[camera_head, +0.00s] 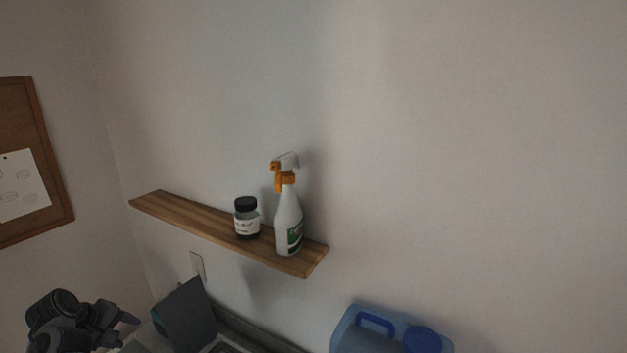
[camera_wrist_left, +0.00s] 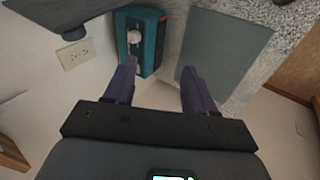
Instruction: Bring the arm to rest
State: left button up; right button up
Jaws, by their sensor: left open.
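My left gripper (camera_head: 128,329) is at the lower left of the head view, below the wooden shelf and apart from it. In the left wrist view the same gripper (camera_wrist_left: 157,85) shows two purple fingers spread apart, with nothing between them. Past the fingertips are a teal and dark box-shaped thing (camera_wrist_left: 152,40) and a flat grey panel (camera_wrist_left: 222,55). I cannot tell how far they are from the fingers. My right gripper is in neither view.
A wall shelf (camera_head: 190,219) holds a dark-lidded jar (camera_head: 247,222) and a spray bottle (camera_head: 288,222) with an orange head. A blue jug (camera_head: 372,335) is at the bottom right. A cork board (camera_head: 22,120) hangs at left. The wall above the shelf is clear.

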pick_arm(q)
jog(key=s+d+f+m+g+y+p, duration=0.1)
jog(key=s+d+f+m, duration=0.25)
jog(key=s, duration=0.25)
jog(key=s+d+f+m+y+p, duration=0.1)
jog(key=s+d+f+m+y, duration=0.1)
jog(key=s+d+f, duration=0.3)
jog(key=s+d+f+m+g+y+p, duration=0.1)
jog(key=s+d+f+m+p, duration=0.15)
jog(key=s, duration=0.45)
jog(key=s+d+r+m+h+p, duration=0.1)
jog(key=s+d+m, duration=0.5)
jog(key=s+d, duration=1.2)
jog(key=shift+s+r+g+h, duration=0.4)
jog(key=shift+s+r+h, duration=0.3)
jog(key=shift+s, duration=0.4)
